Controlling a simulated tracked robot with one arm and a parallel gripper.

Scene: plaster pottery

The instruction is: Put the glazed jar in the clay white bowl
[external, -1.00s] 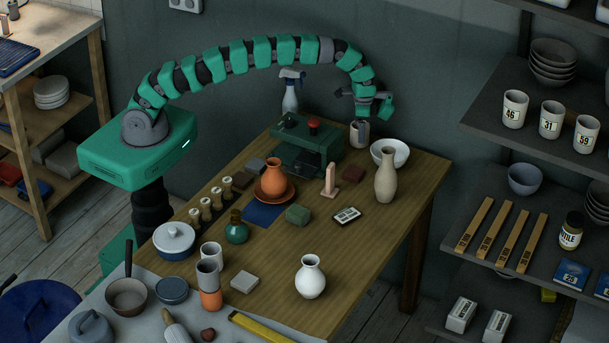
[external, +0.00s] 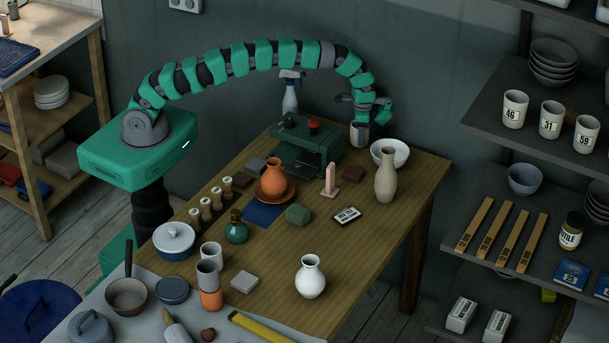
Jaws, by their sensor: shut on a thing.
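The glazed jar (external: 360,138) is a small grey-beige vessel with a dark mouth, at the far end of the table. My gripper (external: 362,119) is at its rim from above, shut on it; the arm's end hides part of the rim. I cannot tell whether the jar touches the table.
A green machine with a red knob (external: 307,145) is left of the jar. A dark red block (external: 351,174) and a pinkish upright piece (external: 330,181) lie nearer. The table's right edge is past the bowl.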

